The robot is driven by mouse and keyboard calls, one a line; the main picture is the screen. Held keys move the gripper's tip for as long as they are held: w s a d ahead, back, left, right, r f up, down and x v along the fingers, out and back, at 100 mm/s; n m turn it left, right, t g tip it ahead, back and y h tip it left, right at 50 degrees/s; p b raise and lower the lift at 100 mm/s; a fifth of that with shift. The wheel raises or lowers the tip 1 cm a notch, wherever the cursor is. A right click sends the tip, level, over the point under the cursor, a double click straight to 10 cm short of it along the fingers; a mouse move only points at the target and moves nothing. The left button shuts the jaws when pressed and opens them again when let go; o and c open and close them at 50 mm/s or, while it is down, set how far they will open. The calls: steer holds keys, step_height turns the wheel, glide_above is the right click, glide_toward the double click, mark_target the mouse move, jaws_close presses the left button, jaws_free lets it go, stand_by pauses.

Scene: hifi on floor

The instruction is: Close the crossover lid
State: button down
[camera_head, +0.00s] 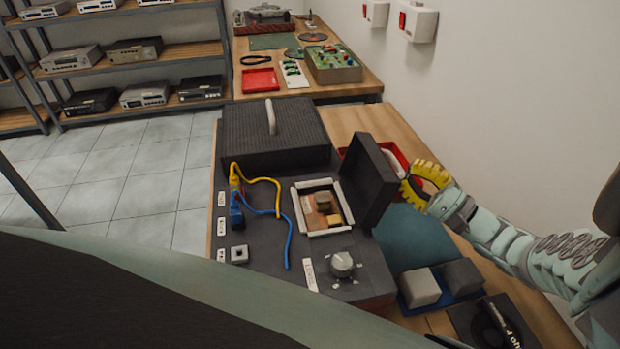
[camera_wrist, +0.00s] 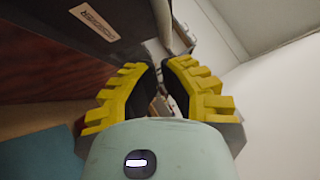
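The crossover lid (camera_head: 367,180) is a dark panel standing roughly upright, swung open at the right side of the crossover compartment. The compartment has a white frame (camera_head: 322,233), with wooden-coloured and brown parts (camera_head: 323,202) showing inside. My gripper (camera_head: 405,182), with yellow ridged fingers, is just right of the lid, near its outer face. In the wrist view its fingers (camera_wrist: 160,72) are apart with nothing clearly between them.
Yellow and blue cables (camera_head: 288,240) and a silver knob (camera_head: 342,264) are beside the compartment. A dark grille with a handle (camera_head: 272,135) lies behind it. Red trays, grey blocks (camera_head: 462,276) and a wall (camera_head: 510,120) are on the right.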

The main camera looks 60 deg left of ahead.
steer(key=shift+s+a+r+p, duration=0.2)
steer(key=shift+s+r+p, duration=0.15)
steer(key=shift+s, duration=0.3)
steer(key=shift+r, duration=0.1)
steer(key=shift+s+r+h+p, duration=0.1)
steer(key=shift+r+h+p, duration=0.1)
steer(key=shift+h+p, duration=0.15)
